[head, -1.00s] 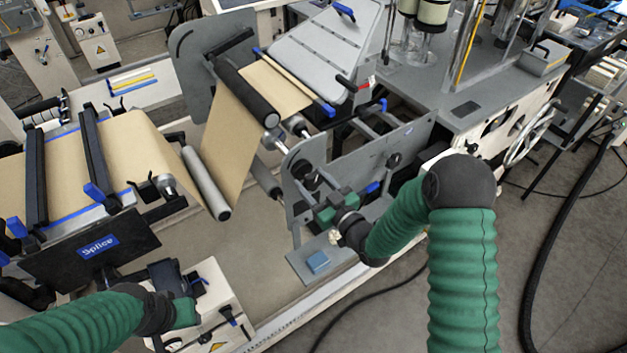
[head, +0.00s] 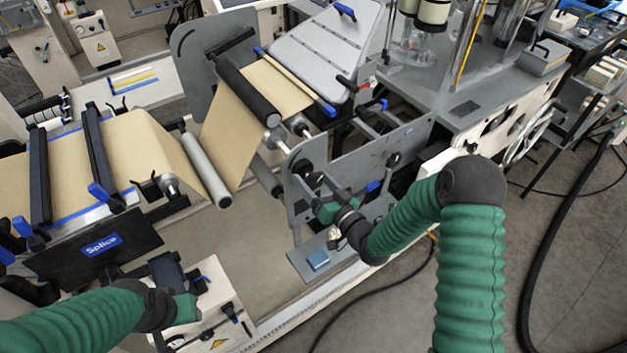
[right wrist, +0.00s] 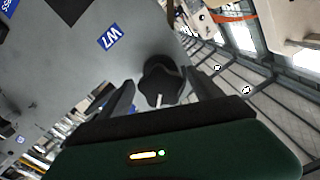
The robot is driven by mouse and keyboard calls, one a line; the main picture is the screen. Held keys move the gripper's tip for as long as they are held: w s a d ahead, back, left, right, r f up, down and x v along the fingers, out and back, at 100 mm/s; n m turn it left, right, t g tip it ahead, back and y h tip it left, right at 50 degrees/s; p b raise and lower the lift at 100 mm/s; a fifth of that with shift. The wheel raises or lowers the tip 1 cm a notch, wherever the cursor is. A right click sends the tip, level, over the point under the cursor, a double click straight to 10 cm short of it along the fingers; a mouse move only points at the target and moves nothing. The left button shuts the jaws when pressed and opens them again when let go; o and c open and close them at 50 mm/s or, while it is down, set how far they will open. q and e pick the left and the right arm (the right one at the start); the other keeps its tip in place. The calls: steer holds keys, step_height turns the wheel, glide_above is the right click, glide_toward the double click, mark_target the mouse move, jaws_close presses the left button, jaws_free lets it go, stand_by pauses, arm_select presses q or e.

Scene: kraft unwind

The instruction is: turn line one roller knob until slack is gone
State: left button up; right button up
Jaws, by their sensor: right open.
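A black lobed knob (right wrist: 163,82) shows in the right wrist view, in front of a grey plate (right wrist: 75,95). In the head view a dark knob (head: 304,168) sits on the grey side plate (head: 299,203) at the end of the paper rollers. My right gripper (head: 322,200) is close to that plate. In the wrist view its open fingers (right wrist: 163,92) lie on either side of the knob; I cannot tell whether they touch it. My left gripper (head: 187,297) is at the lower left by a white box; its fingers are unclear.
Brown paper (head: 231,130) runs over a dark roller (head: 245,94) and a grey roller (head: 205,170). The black Splice panel (head: 95,245) and white box (head: 215,310) stand by the left arm.

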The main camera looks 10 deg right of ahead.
steer(key=v, duration=0.7)
stand_by(0.3)
steer(key=shift+a+f+g, duration=0.1)
steer(key=shift+f+g, duration=0.1)
steer(key=shift+g, duration=0.1)
steer(key=s+d+f+n+g+h, duration=0.2)
steer(key=s+d+f+g+h, duration=0.1)
steer(key=s+f+g+h, duration=0.4)
steer(key=s+r+g, duration=0.2)
steer(key=s+g, duration=0.1)
steer(key=s, duration=0.3)
steer(key=s+r+m+g, duration=0.1)
steer(key=s+r+g, duration=0.1)
steer(key=s, duration=0.5)
steer(key=shift+a+g+y, duration=0.2)
steer(key=shift+g+y, duration=0.2)
steer(key=shift+g, duration=0.5)
steer(key=shift+a+r, duration=0.15)
steer(key=shift+r, duration=0.05)
